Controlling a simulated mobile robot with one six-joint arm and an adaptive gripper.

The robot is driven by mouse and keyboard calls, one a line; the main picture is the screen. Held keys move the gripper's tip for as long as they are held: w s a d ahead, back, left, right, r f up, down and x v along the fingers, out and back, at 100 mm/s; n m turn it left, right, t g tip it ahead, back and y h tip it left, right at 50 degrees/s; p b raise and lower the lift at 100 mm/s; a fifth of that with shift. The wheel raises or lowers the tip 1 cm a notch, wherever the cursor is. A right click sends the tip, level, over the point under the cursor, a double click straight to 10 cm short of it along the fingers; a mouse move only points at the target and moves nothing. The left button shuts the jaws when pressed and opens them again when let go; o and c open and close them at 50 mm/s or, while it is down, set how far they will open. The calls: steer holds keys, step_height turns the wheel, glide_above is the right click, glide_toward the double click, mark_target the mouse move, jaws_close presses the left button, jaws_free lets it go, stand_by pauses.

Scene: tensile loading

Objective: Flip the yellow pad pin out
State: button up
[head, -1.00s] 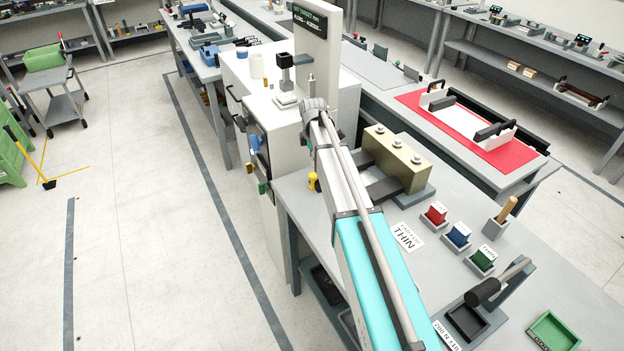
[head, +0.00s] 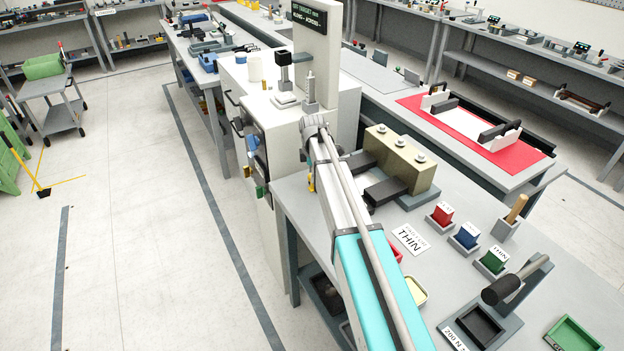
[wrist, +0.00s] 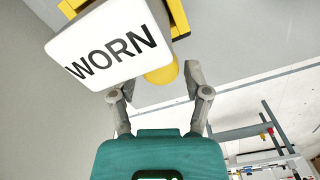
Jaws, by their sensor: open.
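In the wrist view a white plate marked WORN (wrist: 110,46) stands close in front of my gripper (wrist: 158,82). A round yellow pin (wrist: 162,74) shows below the plate's right edge, between my spread fingertips. My fingers are open and I see no grip on the pin; the left fingertip is partly hidden by the plate. A yellow bracket (wrist: 181,18) lies behind the plate. In the head view only a sliver of the yellow piece (head: 311,181) shows at the bench's left edge beside my arm, which hides my gripper.
A tan block with dark arms (head: 402,160) stands on the grey bench right of my arm. A white machine (head: 318,60) stands behind.

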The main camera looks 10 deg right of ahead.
steer(key=shift+f, duration=0.25)
steer(key=shift+c, duration=0.2)
jaws_close()
steer(key=shift+s+a, duration=0.3)
steer(key=shift+a, duration=0.5)
steer(key=shift+s+a, duration=0.25)
steer(key=shift+a, duration=0.5)
steer(key=shift+o, duration=0.2)
jaws_free()
steer(key=shift+a, duration=0.1)
